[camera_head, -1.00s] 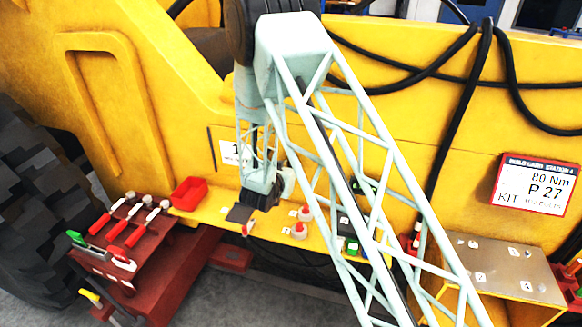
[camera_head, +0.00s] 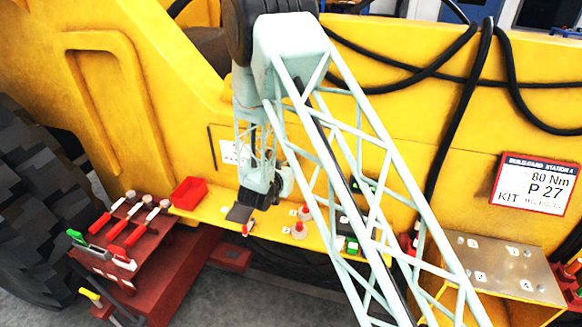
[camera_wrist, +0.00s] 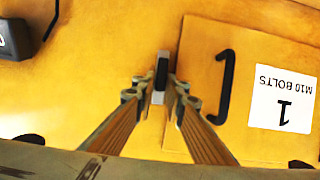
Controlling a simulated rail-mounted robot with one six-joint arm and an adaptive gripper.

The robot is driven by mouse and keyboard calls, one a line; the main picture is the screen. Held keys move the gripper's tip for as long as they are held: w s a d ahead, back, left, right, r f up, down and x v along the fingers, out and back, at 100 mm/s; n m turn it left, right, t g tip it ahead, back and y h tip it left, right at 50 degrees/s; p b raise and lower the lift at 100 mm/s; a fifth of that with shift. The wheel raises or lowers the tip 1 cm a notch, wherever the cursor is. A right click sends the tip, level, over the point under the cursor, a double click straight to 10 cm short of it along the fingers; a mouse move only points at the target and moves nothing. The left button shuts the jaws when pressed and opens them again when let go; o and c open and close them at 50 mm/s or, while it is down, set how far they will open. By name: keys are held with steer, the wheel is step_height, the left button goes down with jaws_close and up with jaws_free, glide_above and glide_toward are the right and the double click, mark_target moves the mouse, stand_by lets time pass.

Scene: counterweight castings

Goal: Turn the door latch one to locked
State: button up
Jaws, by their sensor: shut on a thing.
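The door latch (camera_wrist: 162,66) is a small grey piece with a black bar, on the yellow panel in the wrist view. It stands beside the left edge of the yellow door (camera_wrist: 215,120), its bar roughly parallel to that edge. The door has a black handle (camera_wrist: 226,85) and a white label (camera_wrist: 284,98) reading "1 M10 BOLTS". My gripper (camera_wrist: 161,92) is shut on the latch, one finger on each side. In the head view my gripper (camera_head: 260,196) is at the panel above the yellow shelf, and my arm hides the latch.
Below my gripper, the yellow shelf (camera_head: 215,216) carries a red bin (camera_head: 189,192) and red-topped bottles (camera_head: 299,230). Red-handled tools (camera_head: 118,226) lie on a dark red stand at the left. A metal-topped box (camera_head: 500,262) stands at the right. Black hoses (camera_head: 455,120) hang across the panel.

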steer(key=shift+a, duration=0.1)
steer(key=shift+a+n+h+p, duration=0.15)
steer(key=shift+n+h+p, duration=0.1)
steer(key=shift+n+h, duration=0.4)
steer(key=shift+a+n+h+p, duration=0.2)
steer(key=shift+n+h, duration=0.15)
steer(key=shift+n, duration=0.5)
steer(key=shift+w+a+f+n+t+h+b, duration=0.25)
steer(key=shift+n+h, duration=0.6)
steer(key=shift+n, duration=0.85)
steer(key=shift+s+a+f+n+t+h+b, duration=0.1)
steer(key=shift+f+n+t+h+b, duration=0.25)
steer(key=shift+n+h, duration=0.95)
steer(key=shift+w+a+f+n+t+h+b, duration=0.1)
steer(key=shift+f+n+t+h+b, duration=0.25)
steer(key=shift+n, duration=1.75)
steer(key=o, duration=0.7)
steer(key=shift+o, duration=0.2)
